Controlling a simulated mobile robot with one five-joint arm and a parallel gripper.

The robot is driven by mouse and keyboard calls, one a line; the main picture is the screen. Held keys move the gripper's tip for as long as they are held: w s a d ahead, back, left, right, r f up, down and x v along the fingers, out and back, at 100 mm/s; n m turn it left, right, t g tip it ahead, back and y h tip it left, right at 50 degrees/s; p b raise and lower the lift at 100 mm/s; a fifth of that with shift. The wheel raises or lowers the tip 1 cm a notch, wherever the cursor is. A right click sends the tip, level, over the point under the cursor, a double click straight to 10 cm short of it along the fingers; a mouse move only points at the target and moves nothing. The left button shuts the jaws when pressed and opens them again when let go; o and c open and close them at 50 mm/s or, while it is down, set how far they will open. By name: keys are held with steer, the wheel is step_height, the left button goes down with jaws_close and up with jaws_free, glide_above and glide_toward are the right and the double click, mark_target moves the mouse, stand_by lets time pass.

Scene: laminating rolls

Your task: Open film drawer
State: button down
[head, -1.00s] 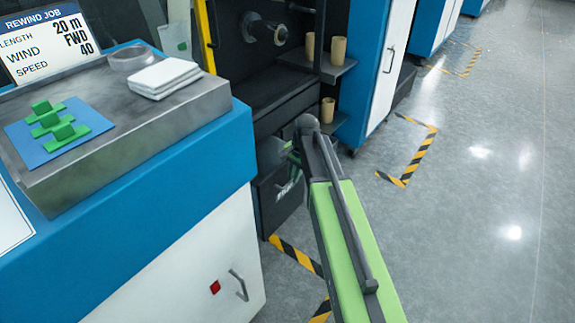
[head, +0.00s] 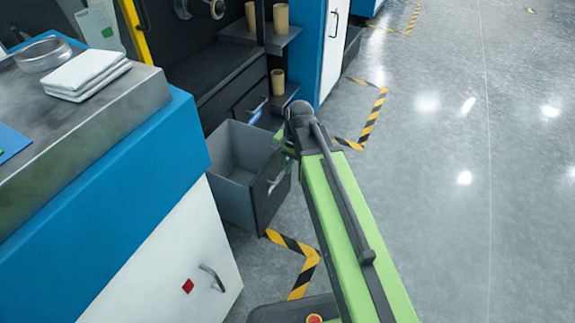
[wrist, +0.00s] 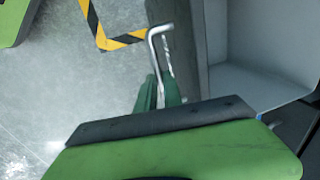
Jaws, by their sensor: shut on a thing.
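The film drawer (head: 262,205) is pulled out from the dark machine, and its empty-looking grey inside shows in the head view. In the wrist view its dark front (wrist: 188,60) runs beside the pale inside. A silver bar handle (wrist: 153,42) stands out from that front. My gripper (wrist: 161,92) has its green fingers shut on the handle. In the head view my gripper (head: 284,168) is at the drawer front, partly hidden by my own arm.
A blue and white cabinet (head: 150,190) with a steel top stands close at left. Shelves with tan cores (head: 278,82) are behind the drawer. Black and yellow floor tape (head: 298,250) lies below. Open grey floor (head: 450,200) is at right.

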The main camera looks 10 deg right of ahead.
steer(key=c, duration=1.6)
jaws_free()
steer(key=shift+a, duration=0.15)
steer(key=shift+o, duration=0.6)
steer(key=shift+a, duration=0.1)
steer(key=shift+s, duration=0.1)
step_height(320, 180, up, 17)
steer(key=s+d+p, duration=0.2)
steer(key=p, duration=1.5)
steer(key=shift+d, duration=0.25)
